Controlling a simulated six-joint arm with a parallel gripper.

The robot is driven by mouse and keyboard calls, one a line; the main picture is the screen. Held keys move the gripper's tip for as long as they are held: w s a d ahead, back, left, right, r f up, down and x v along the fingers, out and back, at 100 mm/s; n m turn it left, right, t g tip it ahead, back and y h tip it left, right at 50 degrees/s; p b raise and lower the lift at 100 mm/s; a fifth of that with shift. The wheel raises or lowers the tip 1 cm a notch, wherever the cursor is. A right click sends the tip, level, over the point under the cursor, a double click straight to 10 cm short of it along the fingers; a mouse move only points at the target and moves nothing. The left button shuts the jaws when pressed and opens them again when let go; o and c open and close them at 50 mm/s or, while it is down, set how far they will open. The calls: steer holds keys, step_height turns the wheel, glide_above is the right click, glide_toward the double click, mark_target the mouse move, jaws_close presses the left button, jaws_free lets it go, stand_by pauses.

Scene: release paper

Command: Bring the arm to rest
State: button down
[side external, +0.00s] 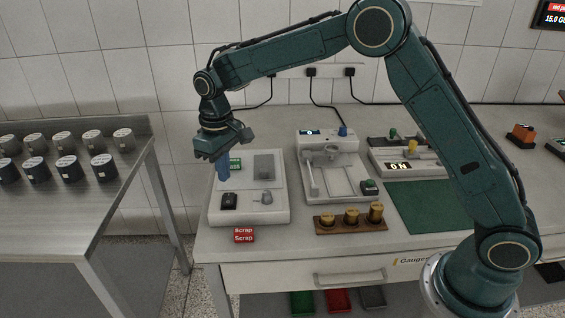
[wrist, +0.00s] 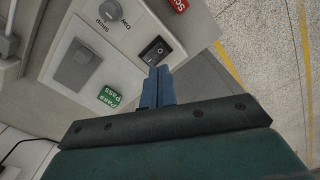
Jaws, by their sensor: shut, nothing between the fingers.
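My gripper (side external: 223,172) hangs from my dark green arm above the left part of a white device in the side view. Its blue fingers (wrist: 158,88) are together with nothing between them, pointing down near a black rocker switch (wrist: 155,51) in the wrist view. The white device (side external: 278,211) has a grey plate, a knob and the black switch (side external: 229,201). The fingertips look close above the device; I cannot tell whether they touch it.
A second instrument (side external: 335,183), brass weights (side external: 351,217) and a green mat (side external: 420,205) stand to the right. A steel table (side external: 60,205) with several cylinders is at left.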

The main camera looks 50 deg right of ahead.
steer(key=shift+r, duration=0.1)
steer(key=s+d+r+m+t, duration=0.1)
steer(key=s+d+r, duration=0.3)
steer(key=s+r, duration=0.35)
steer(key=s+d+r+t, duration=0.2)
steer(key=s+d+r, duration=0.2)
steer(key=s+r, duration=0.35)
steer(key=s+d+m+t, duration=0.1)
steer(key=s+d, duration=0.1)
steer(key=s, duration=0.7)
steer(key=s+d+f+m+t, duration=0.1)
steer(key=s+d, duration=0.1)
steer(key=s, duration=0.8)
steer(key=shift+s+d+f+t, duration=0.2)
steer(key=shift+s+d+t, duration=0.05)
steer(key=shift+d+t, duration=0.1)
